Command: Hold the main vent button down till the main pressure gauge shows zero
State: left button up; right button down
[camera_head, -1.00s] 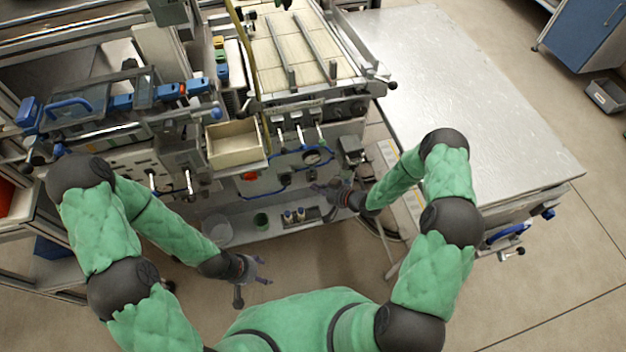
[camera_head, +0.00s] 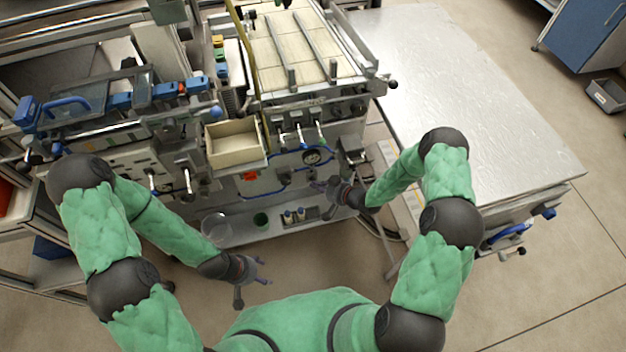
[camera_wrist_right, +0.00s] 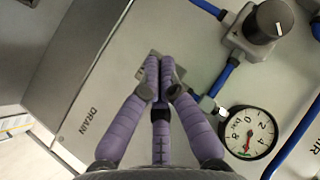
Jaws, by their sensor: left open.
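The round pressure gauge (camera_wrist_right: 250,133) shows at the right of the right wrist view, with a white face, a red needle and a bar scale. The needle points toward the lower part of the dial in that picture; its exact reading is too small to tell. The gauge also shows small in the head view (camera_head: 312,157). My right gripper (camera_wrist_right: 161,80) has its fingertips together before the grey panel, over a small grey square piece that they partly cover. I cannot tell whether they touch it; no button is clearly visible. My left gripper (camera_head: 258,274) is open and empty, low, away from the panel.
The panel has a DRAIN label (camera_wrist_right: 88,122), a black knob (camera_wrist_right: 268,20) and blue tubing. A cream bin (camera_head: 234,148) sits on the machine above. A metal table (camera_head: 480,110) stands at right.

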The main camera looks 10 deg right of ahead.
jog(key=shift+w, duration=0.4)
dwell(2.9)
jog(key=shift+s, duration=0.15)
dwell(1.9)
jog(key=shift+s, duration=0.8)
jog(key=shift+s+d+p, duration=0.1)
jog(key=shift+s+p, duration=0.3)
jog(key=shift+s, duration=2)
jog(key=s+a+m+g+h, duration=0.1)
jog(key=s+g, duration=0.3)
jog(key=s, duration=0.6)
jog(key=s+a+m+g+h, duration=0.2)
jog(key=s+a+g+h, duration=0.1)
jog(key=s, duration=0.7)
jog(key=shift+s+a+r+g, duration=0.3)
jog(key=shift+a+r+g, duration=0.1)
jog(key=shift+a+g, duration=0.5)
